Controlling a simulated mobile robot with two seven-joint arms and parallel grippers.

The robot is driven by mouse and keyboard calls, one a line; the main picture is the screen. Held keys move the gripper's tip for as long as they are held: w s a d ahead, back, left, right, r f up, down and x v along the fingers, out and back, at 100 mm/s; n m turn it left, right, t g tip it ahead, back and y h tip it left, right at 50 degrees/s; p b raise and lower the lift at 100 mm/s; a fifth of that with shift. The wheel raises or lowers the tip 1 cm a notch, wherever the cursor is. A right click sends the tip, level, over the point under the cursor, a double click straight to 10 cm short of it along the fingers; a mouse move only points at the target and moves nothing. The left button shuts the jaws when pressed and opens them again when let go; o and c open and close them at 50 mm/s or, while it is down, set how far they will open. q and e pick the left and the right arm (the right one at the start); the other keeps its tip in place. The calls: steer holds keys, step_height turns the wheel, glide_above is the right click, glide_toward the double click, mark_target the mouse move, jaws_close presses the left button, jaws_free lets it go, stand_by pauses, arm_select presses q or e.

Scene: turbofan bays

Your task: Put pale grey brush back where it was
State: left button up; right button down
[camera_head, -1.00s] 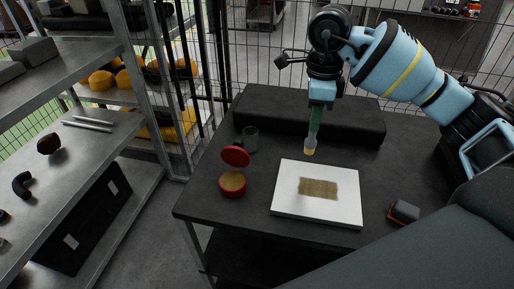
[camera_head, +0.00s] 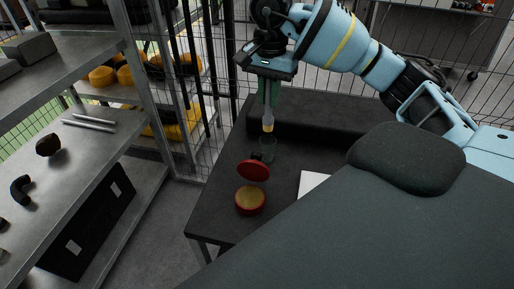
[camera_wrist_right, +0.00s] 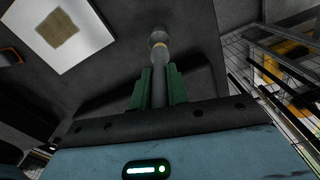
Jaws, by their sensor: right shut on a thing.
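My right gripper (camera_head: 268,92) is shut on the pale grey brush (camera_head: 268,118) and holds it upright, bristles down with a yellowish tip. The brush is above or just at the dark glass cup (camera_head: 267,150) on the table; I cannot tell whether the tip is inside the rim. In the right wrist view the green fingers (camera_wrist_right: 158,88) grip the brush handle, and the brush (camera_wrist_right: 158,45) points away from the gripper. My left gripper is not in view.
A red tin (camera_head: 250,200) with yellowish contents stands in front of the cup, its red lid (camera_head: 253,170) raised behind it. A white board (camera_head: 313,183) lies to the right, partly hidden by my dark body; its brown patch shows in the wrist view. A metal shelf (camera_head: 75,150) stands left.

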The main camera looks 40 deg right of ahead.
mark_target(269, 116)
steer(key=shift+s+f, duration=0.15)
steer(key=shift+f, duration=0.2)
step_height(269, 116, down, 4)
steer(key=shift+b, duration=0.65)
steer(key=shift+f, duration=0.65)
step_height(269, 116, down, 4)
steer(key=shift+f+b, duration=0.15)
steer(key=shift+b, duration=0.8)
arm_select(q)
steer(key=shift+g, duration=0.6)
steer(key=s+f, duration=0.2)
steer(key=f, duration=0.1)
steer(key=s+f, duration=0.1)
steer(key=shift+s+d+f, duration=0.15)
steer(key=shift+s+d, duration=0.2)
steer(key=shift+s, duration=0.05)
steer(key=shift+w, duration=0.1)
